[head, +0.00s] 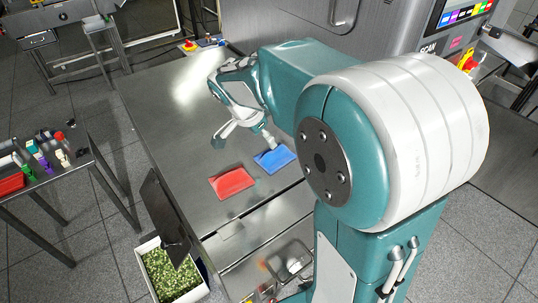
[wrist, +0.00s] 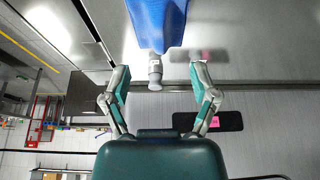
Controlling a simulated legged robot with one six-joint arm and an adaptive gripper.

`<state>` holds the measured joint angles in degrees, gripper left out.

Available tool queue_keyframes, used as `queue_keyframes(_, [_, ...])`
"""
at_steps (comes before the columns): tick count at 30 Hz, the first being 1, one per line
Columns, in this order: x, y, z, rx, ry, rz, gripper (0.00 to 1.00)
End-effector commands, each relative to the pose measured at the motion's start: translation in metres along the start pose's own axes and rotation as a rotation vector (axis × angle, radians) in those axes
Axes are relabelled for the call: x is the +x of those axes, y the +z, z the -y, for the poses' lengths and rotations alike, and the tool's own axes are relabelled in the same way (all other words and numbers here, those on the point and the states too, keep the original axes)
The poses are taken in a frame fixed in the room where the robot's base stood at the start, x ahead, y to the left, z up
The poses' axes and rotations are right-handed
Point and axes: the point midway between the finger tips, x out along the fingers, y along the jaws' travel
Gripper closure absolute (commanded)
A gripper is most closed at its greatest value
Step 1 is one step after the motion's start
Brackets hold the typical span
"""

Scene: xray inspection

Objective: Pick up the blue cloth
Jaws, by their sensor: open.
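The blue cloth (head: 273,159) lies on the grey metal table, beside and to the right of a red cloth (head: 231,184). My gripper (head: 245,140) is over the table just behind the cloths, with its fingers spread and nothing between them. Its right finger is close to the back edge of the blue cloth; I cannot tell whether they touch. In the wrist view my open gripper (wrist: 158,92) shows both fingers apart. A blue shape (wrist: 158,22) with a grey, neck-like piece (wrist: 155,72) sits at the top, above the fingertips; I cannot tell whether it is the cloth.
The metal table (head: 150,95) is mostly bare at left. A bin of green bits (head: 170,272) stands at its front left. A side table (head: 45,165) at far left holds small bottles and a red item. A scanner with a screen (head: 465,14) stands at back right.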

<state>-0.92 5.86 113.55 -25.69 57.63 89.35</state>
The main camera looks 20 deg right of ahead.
Motion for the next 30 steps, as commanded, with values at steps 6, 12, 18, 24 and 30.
queue_keyframes(6, [0.027,0.005,0.001,-0.002,0.001,-0.005,0.23])
queue_keyframes(12, [0.047,0.004,0.001,-0.002,0.005,-0.006,0.23])
queue_keyframes(18, [0.076,-0.001,0.001,-0.002,0.003,-0.004,0.23])
queue_keyframes(24, [0.083,-0.003,0.001,-0.002,0.000,-0.004,0.23])
queue_keyframes(30, [0.082,-0.001,0.002,-0.004,0.000,-0.006,0.64])
